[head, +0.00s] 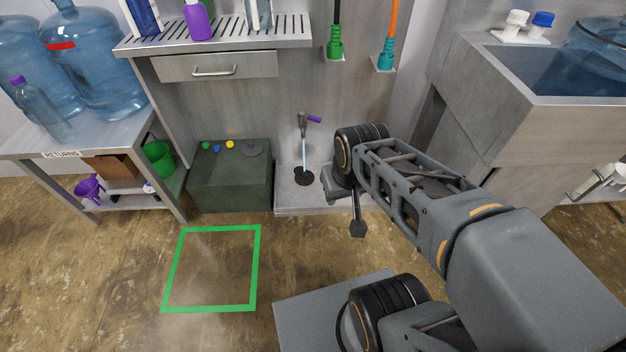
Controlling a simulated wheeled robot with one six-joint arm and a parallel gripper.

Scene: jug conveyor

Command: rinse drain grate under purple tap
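The tap (302,123) with a purple handle (314,119) is on the steel wall in the head view. A thin pale-blue stream (304,152) runs down from it onto a dark round piece (304,177) on the low steel ledge. I cannot tell whether this piece is the drain grate or a drain opening. A grey round disc (252,148) lies on the dark green box to the left; it may be the grate. My gripper (357,229) hangs to the right of the stream, apart from it. Its fingers are too small to read.
The green box (230,187) also holds small coloured caps. A returns table (60,147) with large jugs stands left. A green square (212,230) marks open floor. A bottle shelf (225,42) overhangs.

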